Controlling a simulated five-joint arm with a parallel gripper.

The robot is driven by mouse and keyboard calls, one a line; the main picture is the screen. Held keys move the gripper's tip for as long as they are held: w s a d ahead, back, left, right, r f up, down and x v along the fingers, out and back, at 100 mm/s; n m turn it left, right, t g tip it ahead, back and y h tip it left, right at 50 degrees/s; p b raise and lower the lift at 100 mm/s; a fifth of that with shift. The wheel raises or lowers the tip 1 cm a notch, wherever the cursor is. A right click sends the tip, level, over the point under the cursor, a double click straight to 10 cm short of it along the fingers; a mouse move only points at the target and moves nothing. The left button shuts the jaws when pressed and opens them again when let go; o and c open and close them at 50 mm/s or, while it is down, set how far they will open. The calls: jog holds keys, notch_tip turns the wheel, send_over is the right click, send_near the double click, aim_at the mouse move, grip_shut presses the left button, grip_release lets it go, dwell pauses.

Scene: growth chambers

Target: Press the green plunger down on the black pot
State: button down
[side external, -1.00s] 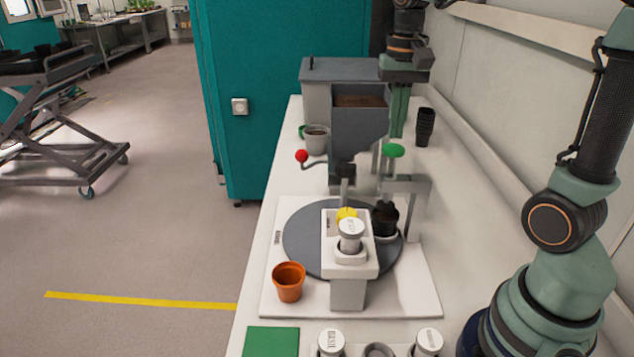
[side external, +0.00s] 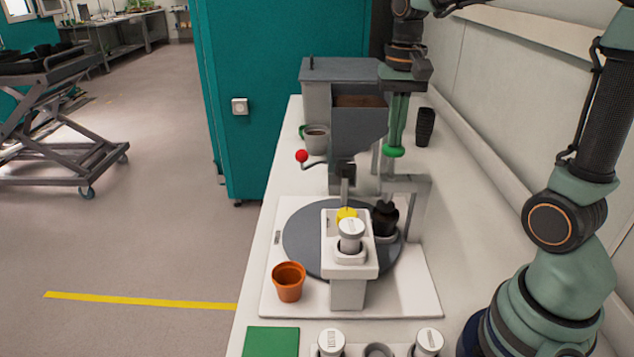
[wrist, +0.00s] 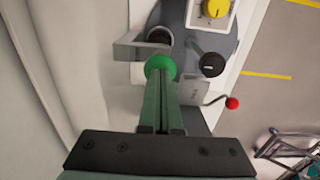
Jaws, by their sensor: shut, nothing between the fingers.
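The green plunger (side external: 393,151) has a round knob and stands on the grey bracket above the black pot (side external: 385,219). The black pot sits on the grey turntable (side external: 300,243), right of the white dispenser head. My gripper (side external: 396,145) is shut and empty, pointing down with its fingertips at the top of the knob. I cannot tell for sure whether they touch it. In the wrist view, the fingertips (wrist: 159,76) meet the edge of the green knob (wrist: 160,66) and hide part of it. The pot's dark opening (wrist: 159,36) shows just beyond the knob.
A soil hopper (side external: 358,120) with a red-knobbed crank (side external: 302,156) stands left of my gripper. A grey-white mug (side external: 316,141) and stacked black pots (side external: 425,127) are behind. An orange pot (side external: 289,282) stands at the front left. The wall is close on the right.

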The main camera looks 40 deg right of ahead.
jog(key=shift+f, duration=1.4)
dwell(0.4)
notch_tip(320, 180, up, 10)
dwell(1.0)
jog(key=s+a+f+n+t, duration=0.5)
jog(key=a+f+n, duration=0.2)
jog(key=a+n, duration=0.1)
jog(key=shift+a+n+t, duration=0.3)
jog(key=shift+a+n, duration=0.1)
jog(key=shift+n, duration=0.1)
jog(key=c, duration=1.5)
grip_release()
jog(key=shift+c, duration=0.2)
